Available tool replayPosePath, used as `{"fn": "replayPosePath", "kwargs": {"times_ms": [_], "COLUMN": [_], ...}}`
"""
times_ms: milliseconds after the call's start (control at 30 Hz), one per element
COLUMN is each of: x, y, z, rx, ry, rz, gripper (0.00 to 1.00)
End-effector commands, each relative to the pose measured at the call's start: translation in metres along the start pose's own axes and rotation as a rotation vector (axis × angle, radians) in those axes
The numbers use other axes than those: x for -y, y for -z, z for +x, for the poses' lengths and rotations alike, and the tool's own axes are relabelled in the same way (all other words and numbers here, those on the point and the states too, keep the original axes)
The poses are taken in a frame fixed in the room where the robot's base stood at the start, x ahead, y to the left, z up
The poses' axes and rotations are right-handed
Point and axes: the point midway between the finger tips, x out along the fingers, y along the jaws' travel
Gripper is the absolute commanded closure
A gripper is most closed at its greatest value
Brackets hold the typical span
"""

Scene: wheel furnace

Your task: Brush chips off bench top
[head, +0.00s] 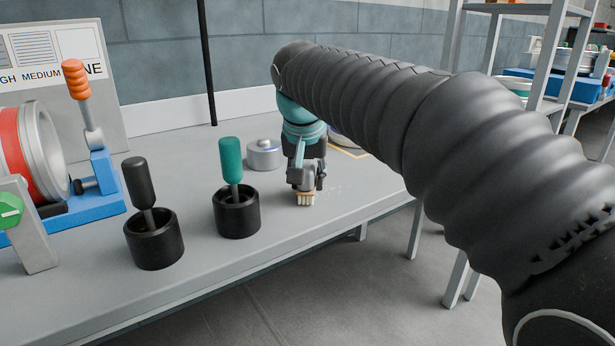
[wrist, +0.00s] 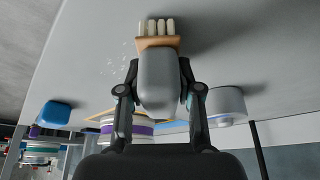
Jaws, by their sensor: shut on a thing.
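My gripper (head: 307,178) points down over the grey bench top (head: 300,236) and is shut on a brush (head: 305,199). In the wrist view the brush (wrist: 158,80) has a grey grip between the two fingers, a tan head and several pale bristle tufts. The bristles are at or just above the bench surface; I cannot tell if they touch. Small pale chips (head: 335,189) lie scattered on the bench just right of the brush in the head view. In the wrist view the chips (wrist: 118,60) are left of the brush head.
Two black cups hold a teal-handled tool (head: 231,160) and a black-handled tool (head: 138,181) left of the brush. A grey metal cylinder (head: 264,155) stands behind. A wheel machine on a blue base (head: 97,195) is far left. The bench's front edge is close; shelving stands right.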

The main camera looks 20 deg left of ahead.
Motion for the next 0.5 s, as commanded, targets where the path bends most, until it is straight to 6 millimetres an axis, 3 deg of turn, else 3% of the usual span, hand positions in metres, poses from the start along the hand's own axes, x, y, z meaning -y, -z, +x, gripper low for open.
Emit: {"fn": "replayPosePath", "kwargs": {"times_ms": [100, 500], "x": [0.0, 0.0], "y": [0.006, 0.018], "z": [-0.015, -0.042], "rx": [-0.002, -0.003], "ry": [0.0, 0.001], "rz": [0.0, 0.0], "gripper": [1.0, 1.0]}}
